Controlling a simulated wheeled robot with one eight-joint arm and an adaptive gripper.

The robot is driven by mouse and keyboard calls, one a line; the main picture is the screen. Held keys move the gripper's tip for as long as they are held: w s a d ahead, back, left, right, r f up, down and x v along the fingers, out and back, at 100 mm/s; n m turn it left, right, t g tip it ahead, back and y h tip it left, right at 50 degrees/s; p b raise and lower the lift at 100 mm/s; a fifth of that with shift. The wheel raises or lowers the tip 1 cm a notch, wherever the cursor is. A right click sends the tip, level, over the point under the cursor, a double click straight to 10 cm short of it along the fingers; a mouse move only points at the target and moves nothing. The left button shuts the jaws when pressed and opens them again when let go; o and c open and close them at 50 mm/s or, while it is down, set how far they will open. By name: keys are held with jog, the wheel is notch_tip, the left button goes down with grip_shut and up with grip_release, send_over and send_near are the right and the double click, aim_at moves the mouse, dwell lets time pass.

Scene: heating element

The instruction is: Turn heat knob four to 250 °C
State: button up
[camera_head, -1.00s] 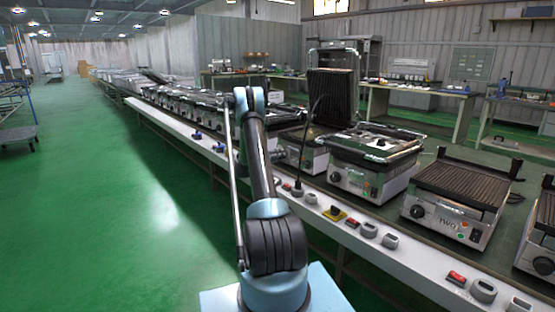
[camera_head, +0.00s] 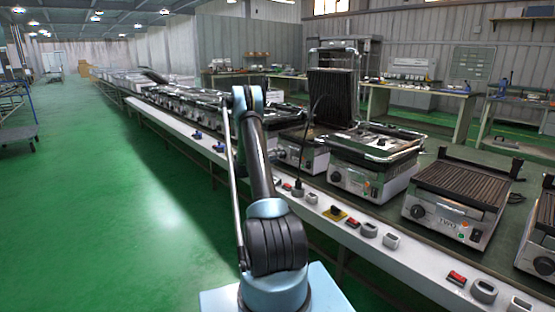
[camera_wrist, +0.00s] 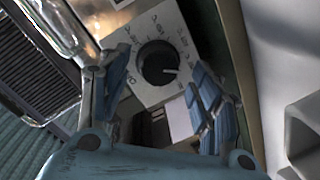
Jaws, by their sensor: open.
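In the wrist view a round black knob (camera_wrist: 158,62) sits on a pale metal panel with dial markings around it. A light pointer mark on the knob points to the right. My gripper (camera_wrist: 162,76) is open, with one blue finger to the left of the knob and one to the lower right. The knob shows between the fingers; I cannot tell whether they touch it. In the head view my arm hides the gripper.
In the head view several grills stand in a row along a long bench, including one with its lid raised (camera_head: 333,95) and one labelled two (camera_head: 445,205). Switches and sockets line the white front ledge (camera_head: 420,272). The green floor (camera_head: 110,215) to the left is clear.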

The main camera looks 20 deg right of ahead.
jog(key=v, duration=1)
jog(key=shift+a, duration=0.25)
jog(key=shift+c, duration=0.2)
